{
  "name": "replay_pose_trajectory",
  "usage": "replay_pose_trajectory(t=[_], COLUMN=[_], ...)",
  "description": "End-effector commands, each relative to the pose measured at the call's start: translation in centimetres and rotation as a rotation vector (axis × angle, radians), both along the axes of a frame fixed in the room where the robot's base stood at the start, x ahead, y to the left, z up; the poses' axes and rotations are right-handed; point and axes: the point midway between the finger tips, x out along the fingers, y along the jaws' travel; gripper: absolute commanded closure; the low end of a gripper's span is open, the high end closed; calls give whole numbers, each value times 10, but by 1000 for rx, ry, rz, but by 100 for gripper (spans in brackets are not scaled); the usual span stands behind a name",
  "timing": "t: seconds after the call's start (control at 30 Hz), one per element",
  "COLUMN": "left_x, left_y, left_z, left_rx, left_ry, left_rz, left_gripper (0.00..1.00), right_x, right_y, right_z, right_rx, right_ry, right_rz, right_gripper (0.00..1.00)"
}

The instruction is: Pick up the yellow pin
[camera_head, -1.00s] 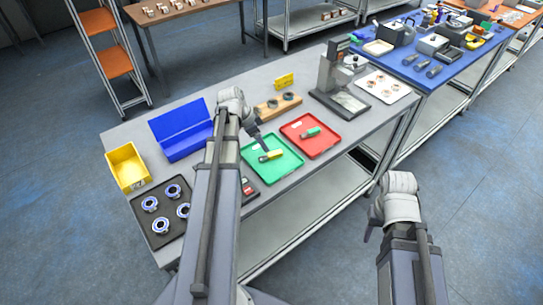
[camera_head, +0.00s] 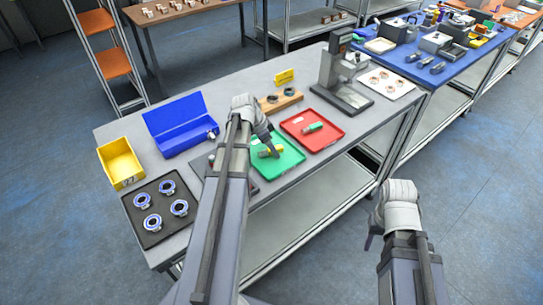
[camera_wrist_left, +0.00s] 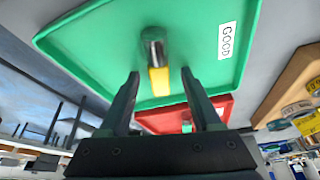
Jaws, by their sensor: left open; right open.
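The yellow pin (camera_head: 279,149) lies on the green tray (camera_head: 290,163), partly hidden by my left gripper (camera_head: 269,151). In the left wrist view the pin (camera_wrist_left: 159,80) shows a yellow end and a metallic, darker end. My left gripper's two fingers (camera_wrist_left: 160,74) are open there, one on each side of the pin's line, with the yellow end between the tips. The pin is not gripped; I cannot tell the exact height gap. My right gripper (camera_head: 371,236) is open and empty, off the front of the table.
A red tray (camera_head: 325,138) with a green pin (camera_head: 313,127) stands right of the green tray. A blue bin (camera_head: 178,126), a yellow bin (camera_head: 120,161) and a dark tray of rings (camera_head: 146,232) are at left. A wooden block (camera_head: 270,106) and a grey stand (camera_head: 338,75) stand behind.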

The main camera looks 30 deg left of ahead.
Motion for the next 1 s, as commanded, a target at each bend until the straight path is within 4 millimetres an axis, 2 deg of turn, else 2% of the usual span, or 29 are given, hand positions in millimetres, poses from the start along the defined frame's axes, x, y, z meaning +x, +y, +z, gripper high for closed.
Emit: replay_pose_trajectory(t=[0.17,0.73,1.0], left_x=[0,0,0], left_y=[0,0,0], left_z=[1,1,1], left_rx=[0,0,0], left_ry=[0,0,0], left_rz=[0,0,0], left_gripper=[35,98,100], right_x=[0,0,0], right_y=[0,0,0], right_z=[1,1,1], right_rx=[0,0,0], right_ry=[0,0,0], right_rz=[0,0,0], right_gripper=[50,50,50])
